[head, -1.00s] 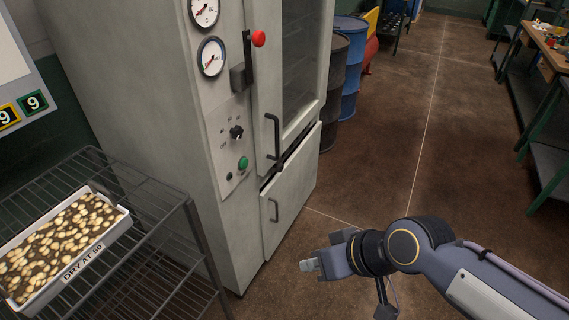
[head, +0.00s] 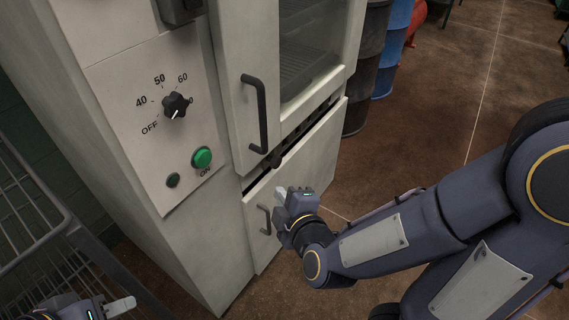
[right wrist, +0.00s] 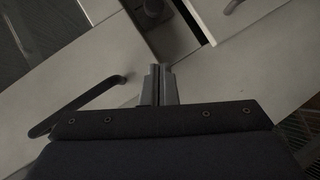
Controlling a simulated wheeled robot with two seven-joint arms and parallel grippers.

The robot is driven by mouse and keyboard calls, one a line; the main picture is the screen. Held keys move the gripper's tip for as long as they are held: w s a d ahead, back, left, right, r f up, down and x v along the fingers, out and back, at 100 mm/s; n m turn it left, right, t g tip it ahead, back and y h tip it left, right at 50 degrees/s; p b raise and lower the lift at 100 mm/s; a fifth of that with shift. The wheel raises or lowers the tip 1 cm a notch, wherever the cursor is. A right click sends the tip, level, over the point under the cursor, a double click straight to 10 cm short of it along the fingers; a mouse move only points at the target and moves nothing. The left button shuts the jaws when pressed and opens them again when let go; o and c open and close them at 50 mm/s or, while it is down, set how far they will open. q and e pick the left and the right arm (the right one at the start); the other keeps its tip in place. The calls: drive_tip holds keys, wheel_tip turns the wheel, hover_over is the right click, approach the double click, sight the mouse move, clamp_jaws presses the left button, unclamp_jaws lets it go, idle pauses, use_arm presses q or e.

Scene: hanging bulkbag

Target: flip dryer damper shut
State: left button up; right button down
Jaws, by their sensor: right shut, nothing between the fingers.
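The grey dryer cabinet (head: 180,245) fills the left and middle of the head view. No part is labelled as the damper. A dark bracket (head: 181,9) is cut off by the top edge; the red-knobbed lever is out of frame. A dark latch-like piece (head: 277,158) sits at the gap between the doors; a dark block at the gap (right wrist: 157,12) shows in the right wrist view. My right gripper (head: 284,197) is shut and empty before the lower door, right of its handle (head: 265,220); its fingertips (right wrist: 158,72) show in the wrist view. My left gripper (head: 122,306) is at the bottom left, partly cut off.
The upper door handle (head: 258,114) stands out above the gap. The panel has a black dial (head: 176,105) and green button (head: 202,158). A wire rack (head: 30,235) stands at the left. Drums (head: 370,65) stand behind the cabinet; the floor at right is open.

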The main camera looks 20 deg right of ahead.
drive_tip(key=shift+w+d, duration=0.1)
idle(0.3)
drive_tip(key=d+x, duration=0.1)
drive_tip(key=x, duration=0.3)
drive_tip(key=d+x, duration=0.1)
drive_tip(key=x, duration=0.3)
drive_tip(key=b+x, duration=0.1)
drive_tip(key=x, duration=0.3)
drive_tip(key=shift+w+d+f, duration=0.35)
drive_tip(key=shift+w+f, duration=0.05)
drive_tip(key=shift+f, duration=0.15)
